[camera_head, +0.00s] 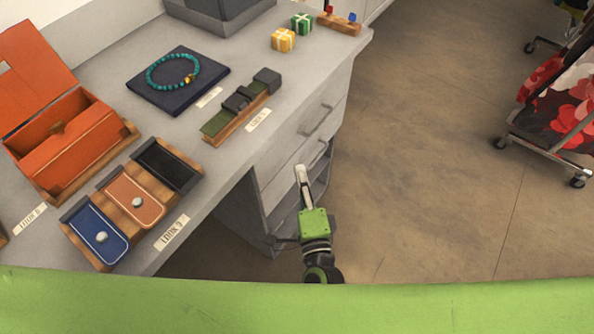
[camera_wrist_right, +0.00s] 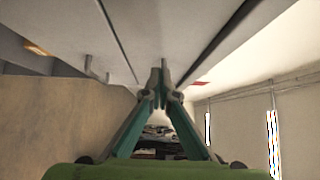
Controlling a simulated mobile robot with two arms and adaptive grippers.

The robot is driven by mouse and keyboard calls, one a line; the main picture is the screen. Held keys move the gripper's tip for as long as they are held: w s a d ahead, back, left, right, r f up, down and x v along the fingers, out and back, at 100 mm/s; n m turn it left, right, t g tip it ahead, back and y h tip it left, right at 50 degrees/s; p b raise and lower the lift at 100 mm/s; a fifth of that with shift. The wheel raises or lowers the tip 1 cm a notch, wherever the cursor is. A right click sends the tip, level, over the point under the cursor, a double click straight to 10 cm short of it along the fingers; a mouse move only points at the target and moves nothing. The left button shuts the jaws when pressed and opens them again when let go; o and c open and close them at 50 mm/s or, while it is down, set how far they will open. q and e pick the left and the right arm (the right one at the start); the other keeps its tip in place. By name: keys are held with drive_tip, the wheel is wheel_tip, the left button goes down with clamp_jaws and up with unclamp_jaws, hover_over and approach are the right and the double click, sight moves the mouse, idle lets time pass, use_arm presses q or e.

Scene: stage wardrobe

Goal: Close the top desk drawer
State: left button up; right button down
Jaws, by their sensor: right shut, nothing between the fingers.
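The grey desk (camera_head: 232,150) has a drawer unit at its right end. The top drawer (camera_head: 291,133) has a bar handle (camera_head: 319,120) and sits just under the desktop edge. It looks close to flush; I cannot tell if a small gap is left. A second drawer front with its own handle (camera_head: 319,154) lies below it. My right gripper (camera_head: 300,170) is shut and empty, in front of the lower drawer front. In the right wrist view the fingertips (camera_wrist_right: 161,88) meet beneath pale, flat panels; contact is unclear. My left gripper is out of view.
Open shelves (camera_head: 286,212) are below the drawers. The desktop holds an orange box (camera_head: 72,136), a bracelet on a dark pad (camera_head: 177,101), a watch stand (camera_head: 240,110), a tie-clip-like tray (camera_head: 133,202) and small gift boxes (camera_head: 283,40). Floor (camera_head: 430,170) right of the desk is clear; a wheeled clothes rack (camera_head: 545,150) stands far right.

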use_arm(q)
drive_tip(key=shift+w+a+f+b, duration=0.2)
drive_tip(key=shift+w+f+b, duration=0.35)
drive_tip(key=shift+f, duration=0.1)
use_arm(e)
drive_tip(key=s+d, duration=0.1)
drive_tip(key=s, duration=0.7)
drive_tip(key=shift+s+f, duration=0.15)
drive_tip(key=shift+f, duration=0.05)
